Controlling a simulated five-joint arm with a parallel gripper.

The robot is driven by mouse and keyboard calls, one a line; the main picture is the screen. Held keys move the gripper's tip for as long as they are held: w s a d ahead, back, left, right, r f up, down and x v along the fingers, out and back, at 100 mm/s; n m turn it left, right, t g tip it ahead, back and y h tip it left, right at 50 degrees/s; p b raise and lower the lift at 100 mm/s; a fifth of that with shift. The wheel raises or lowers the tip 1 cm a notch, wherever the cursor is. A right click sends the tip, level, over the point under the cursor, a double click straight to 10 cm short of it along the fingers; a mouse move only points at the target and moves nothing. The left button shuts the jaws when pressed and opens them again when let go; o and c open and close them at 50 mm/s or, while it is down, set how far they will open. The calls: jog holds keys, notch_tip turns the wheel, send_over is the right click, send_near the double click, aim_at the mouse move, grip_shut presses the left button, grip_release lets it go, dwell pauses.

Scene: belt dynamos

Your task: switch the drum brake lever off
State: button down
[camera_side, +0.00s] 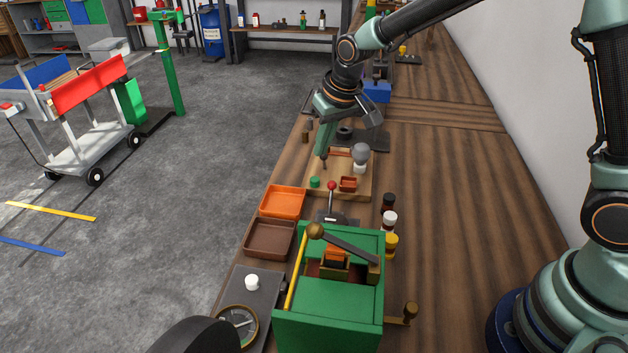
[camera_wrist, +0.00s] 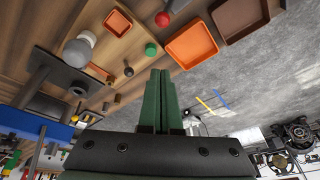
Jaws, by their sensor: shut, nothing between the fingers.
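A lever with a red ball knob (camera_side: 331,186) stands upright on a dark base between the wooden board and the green machine. Its red knob also shows at the top of the wrist view (camera_wrist: 162,19). The green machine (camera_side: 330,322) carries a dark bar with a brass ball (camera_side: 315,230) at its end. I cannot tell for sure which of these is the drum brake lever. My gripper (camera_side: 323,153) is shut and empty, beyond the red knob, pointing down over the wooden board (camera_side: 348,162). Its green fingers (camera_wrist: 157,72) lie together in the wrist view.
The board carries a grey bulb (camera_side: 362,152), a green button (camera_side: 315,182) and a small orange tray (camera_side: 348,184). An orange tray (camera_side: 283,202) and a brown tray (camera_side: 269,239) lie left of the machine. Several small jars (camera_side: 389,220) stand right. The bench's right side is clear.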

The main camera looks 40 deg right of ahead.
aim_at(331, 200)
notch_tip(331, 200, down, 6)
jog(key=s, duration=0.2)
dwell(0.5)
jog(key=shift+s+a+r, duration=0.1)
jog(key=shift+s+a+r, duration=0.3)
jog(key=shift+s+a, duration=0.25)
dwell(0.6)
jog(key=shift+s+a+r, duration=0.1)
jog(key=shift+s+a, duration=1.45)
jog(key=shift+s, duration=0.15)
jog(key=shift+w+d, duration=0.1)
jog(key=shift+w, duration=0.05)
